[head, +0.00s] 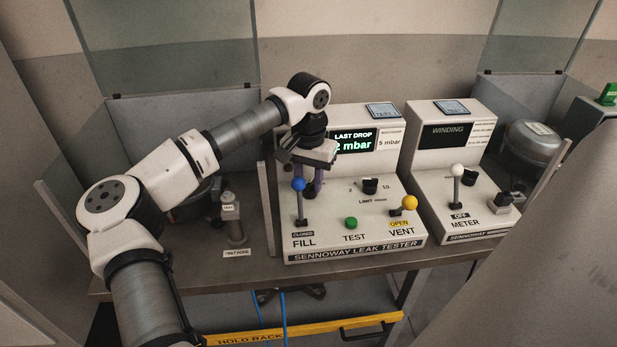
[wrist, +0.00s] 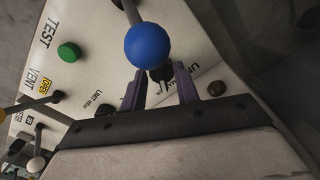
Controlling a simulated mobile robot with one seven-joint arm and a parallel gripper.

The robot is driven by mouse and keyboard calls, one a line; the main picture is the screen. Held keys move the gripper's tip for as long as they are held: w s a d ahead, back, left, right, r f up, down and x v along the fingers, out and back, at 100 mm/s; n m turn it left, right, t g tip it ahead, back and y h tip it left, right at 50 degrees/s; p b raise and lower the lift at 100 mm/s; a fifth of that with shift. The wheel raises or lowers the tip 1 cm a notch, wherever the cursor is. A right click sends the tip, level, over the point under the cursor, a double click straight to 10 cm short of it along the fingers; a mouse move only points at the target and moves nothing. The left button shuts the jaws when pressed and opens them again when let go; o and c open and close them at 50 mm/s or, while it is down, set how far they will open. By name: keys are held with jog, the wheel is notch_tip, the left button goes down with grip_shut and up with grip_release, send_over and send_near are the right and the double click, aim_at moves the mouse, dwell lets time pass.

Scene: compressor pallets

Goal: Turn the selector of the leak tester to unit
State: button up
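The leak tester (head: 357,250) stands on the bench, with its display reading LAST DROP and a mbar figure. My gripper (head: 317,188) points down over the left part of its panel, behind the blue-balled FILL lever (head: 299,185). In the wrist view its two purple fingers (wrist: 161,76) are apart. A dark knob (wrist: 160,75), apparently the selector, shows between the fingertips. The blue ball (wrist: 149,46) covers part of it, so its pointer and contact with the fingers are unclear. Only the start of a label beginning with U shows beside it.
A black LIMIT knob (head: 370,186), a green TEST button (head: 351,223) and the yellow VENT lever (head: 409,203) sit close by. The winding meter (head: 468,222) stands to the right. A small grey fitting (head: 230,207) stands left on the bench.

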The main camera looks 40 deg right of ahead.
grip_shut()
jog(key=shift+n, duration=0.5)
jog(key=n+b, duration=0.1)
jog(key=n, duration=0.3)
jog(key=shift+s+d+n+b, duration=0.1)
jog(key=shift+s+n+b, duration=0.05)
jog(key=shift+n+b, duration=0.2)
jog(key=n, duration=0.6)
jog(key=shift+d+b, duration=0.2)
jog(key=shift+b, duration=0.2)
jog(key=shift+n, duration=0.35)
grip_release()
